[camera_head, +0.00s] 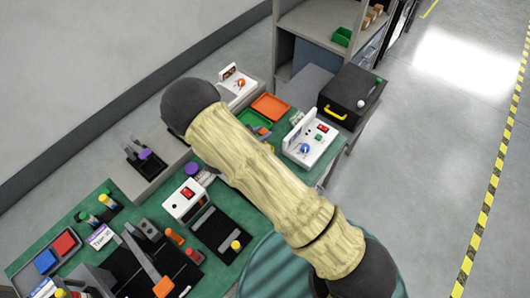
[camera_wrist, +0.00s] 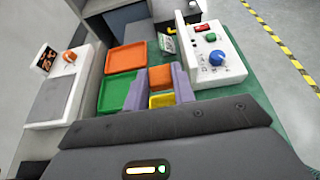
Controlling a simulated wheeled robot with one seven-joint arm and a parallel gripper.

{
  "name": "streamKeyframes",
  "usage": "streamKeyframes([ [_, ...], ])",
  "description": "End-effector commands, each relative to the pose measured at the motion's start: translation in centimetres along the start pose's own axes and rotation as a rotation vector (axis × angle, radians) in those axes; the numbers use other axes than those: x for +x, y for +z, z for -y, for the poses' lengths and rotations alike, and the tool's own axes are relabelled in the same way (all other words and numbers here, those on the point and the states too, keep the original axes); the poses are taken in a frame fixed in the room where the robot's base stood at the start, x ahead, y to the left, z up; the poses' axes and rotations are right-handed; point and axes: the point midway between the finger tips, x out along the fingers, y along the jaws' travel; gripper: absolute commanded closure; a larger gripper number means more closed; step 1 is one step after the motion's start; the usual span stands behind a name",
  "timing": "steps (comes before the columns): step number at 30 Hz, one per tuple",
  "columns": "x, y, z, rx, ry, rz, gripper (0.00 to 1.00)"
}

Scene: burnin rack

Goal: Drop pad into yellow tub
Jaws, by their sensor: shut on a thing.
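My gripper (camera_wrist: 160,84) shows in the wrist view with its two grey-purple fingers shut on a small orange pad (camera_wrist: 160,76). The yellow tub (camera_wrist: 162,100) shows in the gap between the fingers, behind and below the pad; most of it is hidden by the fingers. The pad appears above the tub's far side, apart from its floor; the exact height is hard to tell.
An orange tray (camera_wrist: 125,58) and a green tray (camera_wrist: 114,92) lie left of my gripper. A white box with a blue knob (camera_wrist: 198,62) stands to the right. A white unit with an orange knob (camera_wrist: 68,68) is far left. A black case (camera_head: 350,95) stands at the back.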

Motion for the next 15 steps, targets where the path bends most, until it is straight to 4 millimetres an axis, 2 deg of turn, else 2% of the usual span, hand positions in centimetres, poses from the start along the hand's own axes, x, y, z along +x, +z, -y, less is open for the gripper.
streamKeyframes([
  [1,0.5,-0.8,0.1,0.001,-0.004,0.0,0.95],
  [9,2.6,-3.3,0.8,0.008,-0.023,0.001,0.95],
  [15,3.0,-4.1,0.8,0.01,-0.024,0.001,0.95],
])
